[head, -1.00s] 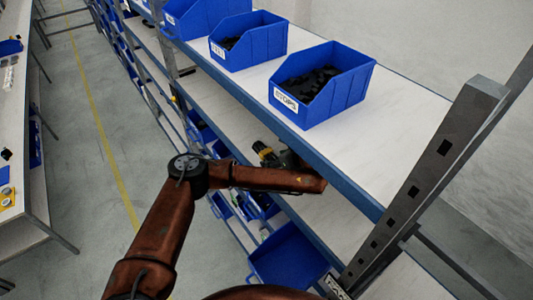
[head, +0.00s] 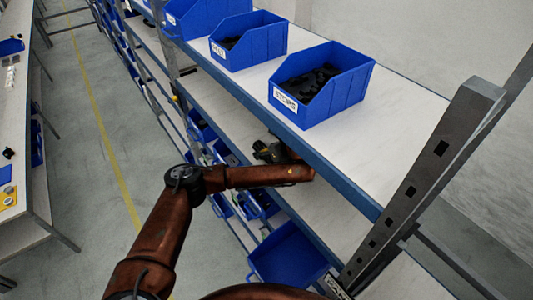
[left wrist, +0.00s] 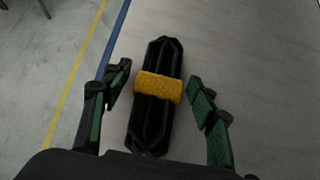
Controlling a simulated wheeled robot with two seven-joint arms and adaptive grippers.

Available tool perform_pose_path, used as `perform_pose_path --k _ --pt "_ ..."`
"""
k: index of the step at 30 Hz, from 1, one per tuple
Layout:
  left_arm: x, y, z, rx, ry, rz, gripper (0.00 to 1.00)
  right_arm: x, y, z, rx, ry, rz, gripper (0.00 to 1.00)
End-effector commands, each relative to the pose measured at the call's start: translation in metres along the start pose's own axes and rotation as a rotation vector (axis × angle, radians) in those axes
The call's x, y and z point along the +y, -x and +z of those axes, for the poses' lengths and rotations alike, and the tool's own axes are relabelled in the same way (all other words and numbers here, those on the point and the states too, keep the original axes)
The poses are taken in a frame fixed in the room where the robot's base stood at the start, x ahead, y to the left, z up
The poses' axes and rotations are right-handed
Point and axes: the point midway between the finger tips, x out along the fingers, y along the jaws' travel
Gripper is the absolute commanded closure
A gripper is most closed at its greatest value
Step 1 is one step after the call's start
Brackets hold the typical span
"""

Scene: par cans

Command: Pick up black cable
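The black cable (left wrist: 150,120) is a folded black bundle with a yellow band (left wrist: 158,86) around its middle. In the left wrist view it lies lengthwise on a pale shelf surface. My left gripper (left wrist: 158,74) is open, with one green-padded finger on each side of the bundle and a gap visible on both sides. In the head view my left gripper (head: 268,153) reaches into the lower shelf level, under the upper board; the cable cannot be made out there. My right gripper is not in view.
Blue bins with black parts (head: 320,85) stand on the upper shelf (head: 400,130), above my left arm. An empty-looking blue bin (head: 288,257) sits below. A grey upright post (head: 425,175) stands at the right. The aisle floor (head: 90,230) is clear.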

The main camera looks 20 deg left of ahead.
Motion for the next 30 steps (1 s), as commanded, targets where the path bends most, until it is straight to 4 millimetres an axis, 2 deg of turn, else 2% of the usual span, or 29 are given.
perform_pose_path --k 2,20,30 --pt "0.0000 0.0001 0.0000 0.000 0.000 0.000 0.54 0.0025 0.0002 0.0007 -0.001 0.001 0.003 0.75" --pt "-0.0001 0.0005 0.0003 -0.001 0.000 0.000 0.95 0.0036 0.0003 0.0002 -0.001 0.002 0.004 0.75" --pt "-0.0004 0.0011 0.0014 -0.002 0.002 -0.001 0.96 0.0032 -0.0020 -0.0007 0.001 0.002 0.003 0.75"
